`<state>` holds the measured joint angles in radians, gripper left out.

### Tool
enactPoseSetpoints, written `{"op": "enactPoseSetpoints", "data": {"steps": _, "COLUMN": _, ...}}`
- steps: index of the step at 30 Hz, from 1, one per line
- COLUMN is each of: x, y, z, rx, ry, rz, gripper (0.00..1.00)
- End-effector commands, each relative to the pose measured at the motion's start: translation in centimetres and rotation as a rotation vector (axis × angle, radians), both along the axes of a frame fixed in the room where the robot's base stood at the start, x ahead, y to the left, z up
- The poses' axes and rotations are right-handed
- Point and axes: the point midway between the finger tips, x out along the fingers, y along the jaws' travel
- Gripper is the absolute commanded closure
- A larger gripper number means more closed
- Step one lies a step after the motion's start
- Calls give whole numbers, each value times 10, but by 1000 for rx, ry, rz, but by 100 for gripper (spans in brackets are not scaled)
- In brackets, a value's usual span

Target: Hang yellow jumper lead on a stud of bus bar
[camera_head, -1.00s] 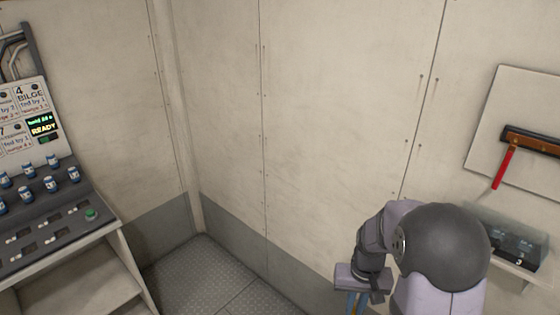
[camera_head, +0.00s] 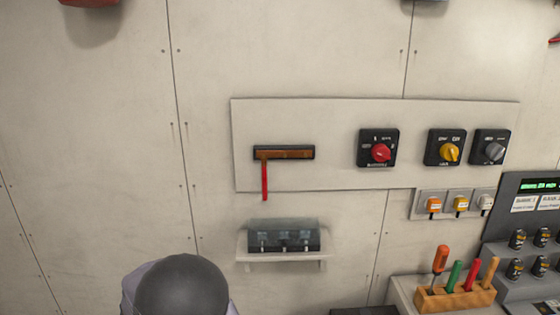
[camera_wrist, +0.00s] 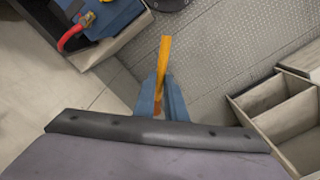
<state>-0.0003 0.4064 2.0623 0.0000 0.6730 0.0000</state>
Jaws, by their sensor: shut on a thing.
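The bus bar (camera_head: 295,153) is a dark bar with a brown-orange face, fixed on a pale wall panel. A red lead (camera_head: 265,181) hangs down from its left part; single studs are too small to make out. In the wrist view my gripper (camera_wrist: 160,98) has blue fingers shut on the yellow jumper lead (camera_wrist: 165,55), a straight yellow-orange strip that sticks out beyond the fingertips. The lower part of the lead is hidden between the fingers. In the head view, my gripper and the yellow lead are out of sight.
A small shelf (camera_head: 282,257) with a clear-covered dark box (camera_head: 290,236) sits below the bus bar. Rotary switches (camera_head: 380,150) are to the right on the panel (camera_head: 335,115). A tool block (camera_head: 455,298) stands lower right. The wrist view shows a compartmented box (camera_wrist: 275,112) and a blue box (camera_wrist: 110,20).

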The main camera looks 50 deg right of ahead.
Motion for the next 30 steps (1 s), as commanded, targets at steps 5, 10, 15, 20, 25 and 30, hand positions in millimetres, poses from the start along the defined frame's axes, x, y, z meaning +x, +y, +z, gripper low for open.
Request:
{"op": "enactPoseSetpoints", "data": {"steps": 5, "x": 0, "y": 0, "z": 0, "rx": 0, "ry": 0, "rz": 0, "gripper": 100}}
{"op": "enactPoseSetpoints", "data": {"steps": 10, "x": 0, "y": 0, "z": 0, "rx": 0, "ry": 0, "rz": 0, "gripper": 100}}
{"op": "enactPoseSetpoints", "data": {"steps": 15, "x": 0, "y": 0, "z": 0, "rx": 0, "ry": 0, "rz": 0, "gripper": 100}}
{"op": "enactPoseSetpoints", "data": {"steps": 20, "x": 0, "y": -1, "z": 0, "rx": 0, "ry": 0, "rz": -2, "gripper": 100}}
{"op": "enactPoseSetpoints", "data": {"steps": 25, "x": 0, "y": -13, "z": 0, "rx": 0, "ry": 0, "rz": -34, "gripper": 100}}
{"op": "enactPoseSetpoints", "data": {"steps": 30, "x": -3, "y": -49, "z": 0, "rx": 0, "ry": 1, "rz": -133, "gripper": 100}}
